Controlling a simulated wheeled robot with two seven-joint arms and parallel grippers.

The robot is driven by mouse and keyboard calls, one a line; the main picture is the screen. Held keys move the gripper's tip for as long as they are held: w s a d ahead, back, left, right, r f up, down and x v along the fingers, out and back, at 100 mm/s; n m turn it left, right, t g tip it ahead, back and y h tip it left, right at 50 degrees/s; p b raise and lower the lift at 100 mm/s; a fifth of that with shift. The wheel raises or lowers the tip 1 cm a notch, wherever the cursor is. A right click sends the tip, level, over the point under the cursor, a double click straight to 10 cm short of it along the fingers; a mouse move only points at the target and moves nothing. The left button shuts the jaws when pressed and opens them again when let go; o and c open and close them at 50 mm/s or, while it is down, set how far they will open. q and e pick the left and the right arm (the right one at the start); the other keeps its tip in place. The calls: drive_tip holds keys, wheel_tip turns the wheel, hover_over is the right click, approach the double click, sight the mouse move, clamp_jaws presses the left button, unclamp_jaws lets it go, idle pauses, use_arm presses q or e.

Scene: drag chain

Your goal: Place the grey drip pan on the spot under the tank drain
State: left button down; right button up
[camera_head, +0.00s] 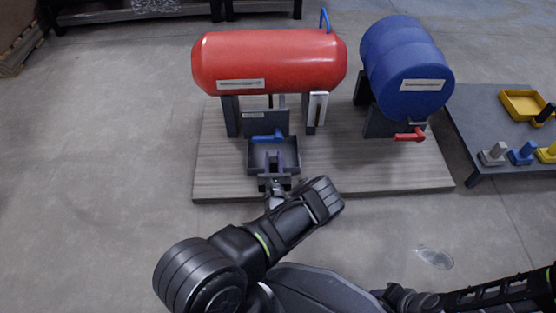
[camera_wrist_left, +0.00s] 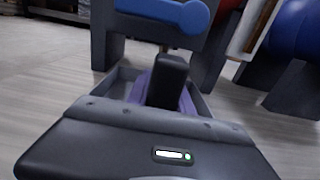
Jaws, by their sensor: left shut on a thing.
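The grey drip pan (camera_head: 291,157) is a shallow square tray at the front of the red tank (camera_head: 270,62). It lies on or just above the wooden platform; I cannot tell which. A blue valve handle (camera_head: 267,137) hangs over its back part. My left gripper (camera_head: 273,164) is shut on the pan's near side. In the left wrist view the pan's wall (camera_wrist_left: 118,86) shows past the dark finger (camera_wrist_left: 167,80), with a purple patch beside it, and the blue handle (camera_wrist_left: 168,10) is above. The spot under the drain is hidden. My right gripper is out of view.
The wooden platform (camera_head: 375,172) also carries a blue tank (camera_head: 407,62) with a red handle (camera_head: 410,134). Grey supports (camera_head: 230,116) stand close to the pan. A dark table (camera_head: 485,130) at right holds a yellow tray (camera_head: 520,104) and small coloured parts. The platform's right front is clear.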

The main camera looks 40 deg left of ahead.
use_arm(q)
drive_tip(key=shift+r, duration=0.1)
drive_tip(key=shift+a, duration=0.1)
drive_tip(key=shift+f, duration=0.25)
drive_tip(key=c, duration=1.1)
unclamp_jaws()
drive_tip(key=shift+r, duration=0.1)
